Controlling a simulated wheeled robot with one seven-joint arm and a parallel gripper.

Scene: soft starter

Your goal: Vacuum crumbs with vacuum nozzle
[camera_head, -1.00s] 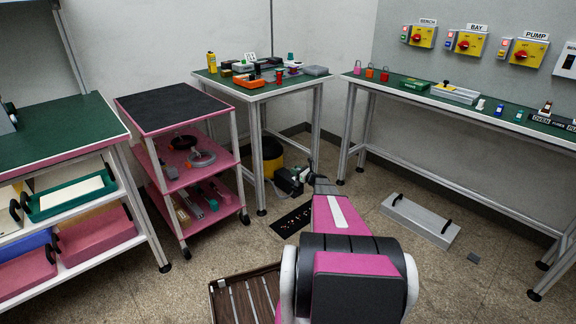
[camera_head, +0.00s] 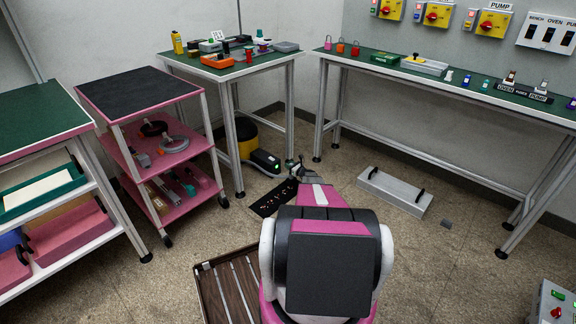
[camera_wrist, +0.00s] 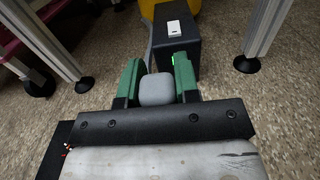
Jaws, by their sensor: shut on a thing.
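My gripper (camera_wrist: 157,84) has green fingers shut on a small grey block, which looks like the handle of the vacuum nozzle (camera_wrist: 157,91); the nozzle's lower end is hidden. In the head view my gripper (camera_head: 293,166) is small, just beyond the crumb mat. The dark mat (camera_head: 268,203) lies on the floor with several small pale and reddish crumbs (camera_head: 283,192). A corner of the mat (camera_wrist: 60,142) shows at the wrist view's lower left. The dark vacuum unit (camera_head: 263,162) stands behind my gripper; in the wrist view it (camera_wrist: 175,52) has a white switch and a green light.
A yellow and black drum (camera_head: 270,147) stands under the small table (camera_head: 222,77). Table legs stand on both sides of the unit. A pink cart (camera_head: 170,151) is at left, a grey box with black handles (camera_head: 394,191) at right, and a slatted brown tray (camera_head: 234,285) in front.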

